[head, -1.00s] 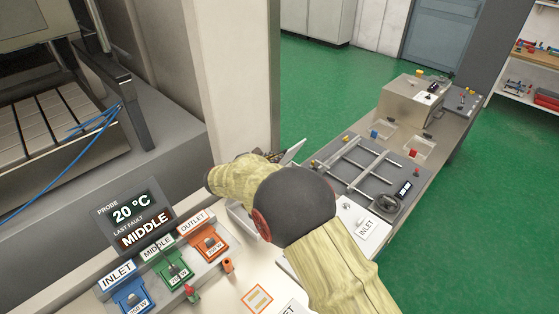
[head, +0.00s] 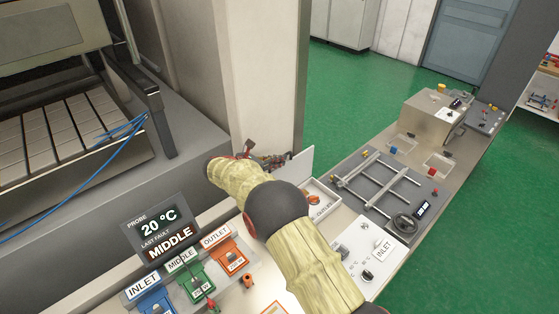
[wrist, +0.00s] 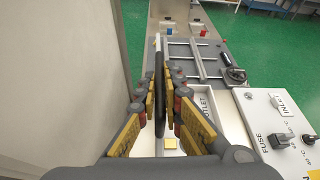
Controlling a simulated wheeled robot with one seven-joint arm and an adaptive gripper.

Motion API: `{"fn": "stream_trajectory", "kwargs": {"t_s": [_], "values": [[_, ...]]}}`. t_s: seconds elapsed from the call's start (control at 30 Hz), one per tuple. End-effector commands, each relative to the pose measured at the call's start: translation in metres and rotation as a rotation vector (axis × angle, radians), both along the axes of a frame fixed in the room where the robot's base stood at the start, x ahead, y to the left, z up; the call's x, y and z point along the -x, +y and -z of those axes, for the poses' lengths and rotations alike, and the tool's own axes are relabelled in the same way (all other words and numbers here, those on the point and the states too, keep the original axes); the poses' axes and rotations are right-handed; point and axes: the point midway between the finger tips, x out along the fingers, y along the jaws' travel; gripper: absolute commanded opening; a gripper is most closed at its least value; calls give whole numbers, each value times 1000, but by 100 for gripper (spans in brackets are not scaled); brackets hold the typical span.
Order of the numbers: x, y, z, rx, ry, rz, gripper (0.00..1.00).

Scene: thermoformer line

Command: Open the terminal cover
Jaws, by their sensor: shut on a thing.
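The terminal cover looks to be the pale flat panel (head: 299,167) standing raised beside the column in the head view. In the wrist view the panel (wrist: 157,44) shows edge-on with a dark bar along it. My gripper (wrist: 162,88) is shut on it, with yellow-padded fingers on both sides; it also shows in the head view (head: 270,160) at the panel's left. Below the panel is a pale, open box (head: 328,190) with an orange part inside and an OUTLET label. My arm hides part of the box; the cover's hinge cannot be made out.
A wide grey column (head: 262,75) stands close to the left of my gripper. A fuse panel (head: 368,255) with knobs and an INLET tag lies at the right. A grey plate with a metal frame (head: 375,180) is beyond. Blue, green and orange blocks (head: 190,275) sit in front.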

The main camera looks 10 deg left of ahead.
Motion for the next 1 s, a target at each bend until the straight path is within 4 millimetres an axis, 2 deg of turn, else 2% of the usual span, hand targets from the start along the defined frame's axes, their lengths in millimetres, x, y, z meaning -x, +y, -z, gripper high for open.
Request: {"fn": "stream_trajectory", "kwargs": {"t_s": [0.5, 0.53, 0.8, 1.0], "values": [[-2, 2, -3, -2, -4, 0, 0], [-2, 2, -3, -2, -4, 0, 9], [-1, 1, -1, -1, -2, 0, 24], [-1, 1, 0, -1, -1, -1, 27]]}}
